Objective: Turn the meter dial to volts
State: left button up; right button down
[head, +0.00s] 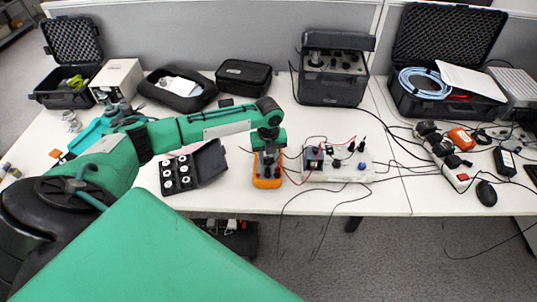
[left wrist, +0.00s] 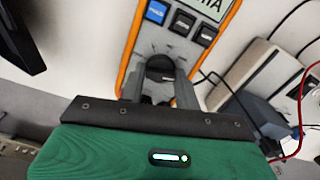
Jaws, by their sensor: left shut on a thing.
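The orange and grey meter (head: 267,183) lies on the white table near its front edge. In the left wrist view the meter (left wrist: 146,38) shows a blue button, dark buttons and part of its display. My left gripper (head: 268,163) reaches down over the meter from above. In the left wrist view its two grey fingers (left wrist: 159,76) are shut on the dark round dial (left wrist: 160,66), one on each side. The dial's pointer and markings are hidden, so I cannot tell its setting. My right gripper is not in view.
A black case of white round pieces (head: 176,175) lies left of the meter. A white board with wires and knobs (head: 338,163) stands close on its right. A dark instrument box (head: 333,75) stands behind. Red and black leads cross the table on the right.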

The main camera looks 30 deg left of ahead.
pick_arm(q)
jog(key=shift+r+n+p, duration=0.2)
jog(key=shift+n+p, duration=0.8)
jog(key=shift+p, duration=0.15)
jog(key=n+p, duration=0.2)
jog(key=n, duration=0.1)
jog(key=shift+p, duration=0.3)
jog(key=shift+f+n+p, duration=0.1)
jog(key=shift+n+p, duration=0.45)
jog(key=shift+n, duration=0.25)
jog(key=shift+f+n, duration=0.1)
jog(key=shift+n, duration=0.2)
jog(key=shift+w, duration=0.1)
jog(key=o, duration=1)
